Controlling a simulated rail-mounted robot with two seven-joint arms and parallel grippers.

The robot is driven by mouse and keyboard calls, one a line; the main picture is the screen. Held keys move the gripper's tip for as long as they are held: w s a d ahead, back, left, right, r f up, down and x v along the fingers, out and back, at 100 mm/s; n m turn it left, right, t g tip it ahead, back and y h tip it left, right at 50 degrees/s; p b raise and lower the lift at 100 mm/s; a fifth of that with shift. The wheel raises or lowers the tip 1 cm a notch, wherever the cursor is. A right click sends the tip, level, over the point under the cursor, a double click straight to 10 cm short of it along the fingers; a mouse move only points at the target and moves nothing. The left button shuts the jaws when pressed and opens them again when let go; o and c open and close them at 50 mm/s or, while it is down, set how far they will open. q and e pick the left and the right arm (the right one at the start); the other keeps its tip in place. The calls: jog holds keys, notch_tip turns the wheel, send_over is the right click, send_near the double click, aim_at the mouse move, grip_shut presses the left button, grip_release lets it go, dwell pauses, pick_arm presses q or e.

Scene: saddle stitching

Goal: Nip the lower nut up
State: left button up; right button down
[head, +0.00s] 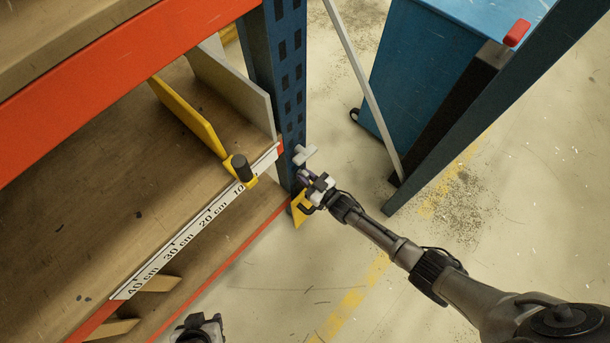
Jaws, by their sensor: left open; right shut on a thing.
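A pale grey winged nut (306,154) sticks out from the blue upright post (281,80), near the end of the shelf beam. My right gripper (312,187) is just below it, against the lower part of the post. It is shut on what appears to be the lower nut, which the fingers mostly hide. A yellow bracket (299,212) hangs at the post beside the gripper. My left gripper (199,327) is open at the bottom edge of the head view, well away from the post and partly cut off.
A shelf beam with a centimetre scale (195,226) carries a yellow slider with a dark knob (241,168). A yellow divider (188,115) and a grey divider (232,85) stand on the wooden shelf. A blue cabinet (420,75) and a slanted blue post (490,110) stand to the right.

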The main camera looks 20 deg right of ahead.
jog(key=shift+m, duration=0.6)
jog(key=shift+f, duration=0.1)
jog(key=c, duration=1.1)
grip_release()
jog(key=shift+d, duration=0.1)
jog(key=shift+s+d, duration=0.1)
jog(key=shift+s, duration=0.2)
jog(key=p+v, duration=0.4)
jog(key=v, duration=0.9)
jog(key=shift+s, duration=0.1)
